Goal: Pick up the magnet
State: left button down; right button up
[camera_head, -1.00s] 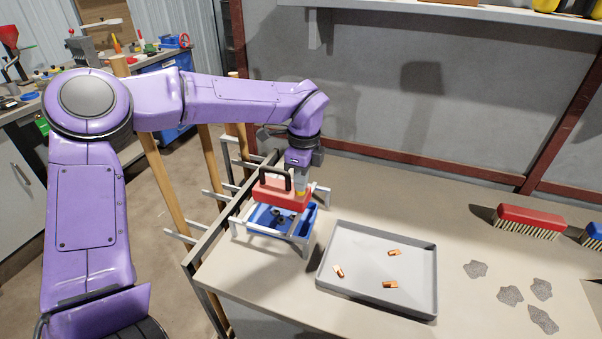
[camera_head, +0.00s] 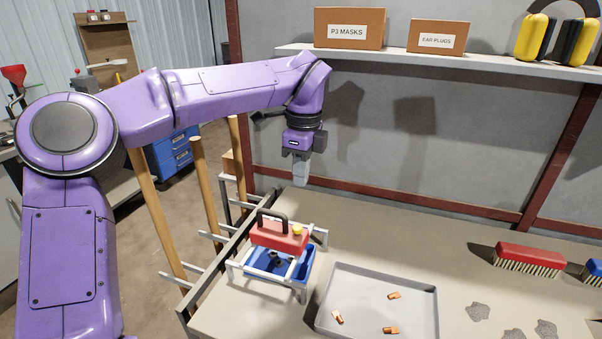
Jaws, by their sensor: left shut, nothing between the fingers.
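The magnet (camera_head: 278,236) looks like a red block with a black arched handle on its left part and a yellow knob on its right end. It rests on a grey metal rack (camera_head: 300,291) over a blue bin (camera_head: 268,276), with small dark pieces visible in the bin. My left gripper (camera_head: 301,183) points down above and slightly right of the magnet, clear of it. Its fingers are shut with nothing between them. My right gripper is not in view.
A grey tray (camera_head: 352,282) with three copper pieces (camera_head: 337,317) lies right of the rack. A red brush (camera_head: 530,260) and several grey scraps (camera_head: 478,312) lie farther right. A shelf (camera_head: 440,60) with boxes is on the back wall. The bench behind the tray is clear.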

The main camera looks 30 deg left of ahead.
aim_at(270, 235)
jog(key=k, duration=1)
